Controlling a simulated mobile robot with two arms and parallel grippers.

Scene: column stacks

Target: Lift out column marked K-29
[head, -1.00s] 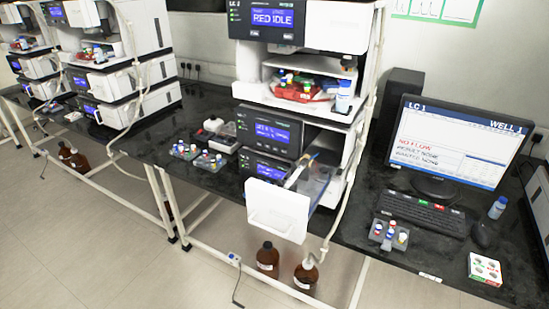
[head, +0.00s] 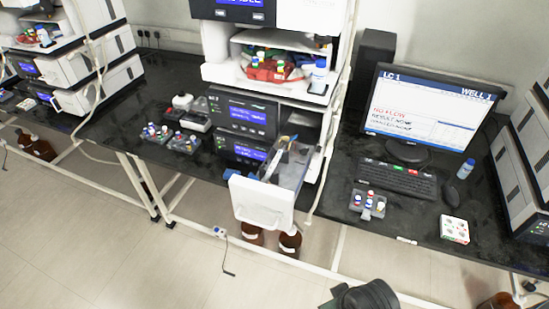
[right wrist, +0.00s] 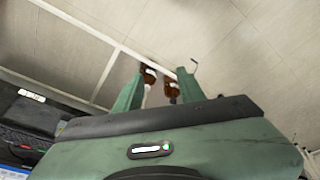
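An open drawer (head: 262,202) with a white front juts out from the lower unit of the middle instrument stack in the head view. A thin, slanted rod-like item (head: 270,163) with a yellowish end lies in it; it may be a column, but no K-29 mark is legible. My right gripper (right wrist: 160,88) shows two green fingers spread apart with nothing between them in the right wrist view. It is over the floor in front of the bench. A dark part of my right arm shows at the bottom of the head view. My left gripper is out of view.
Brown bottles (head: 290,241) stand below the drawer and also show in the right wrist view (right wrist: 150,76). Vial racks (head: 184,143) and a monitor (head: 430,115) with keyboard (head: 398,178) are on the black bench. A small vial rack (head: 368,203) stands by the keyboard. The floor in front is mostly clear.

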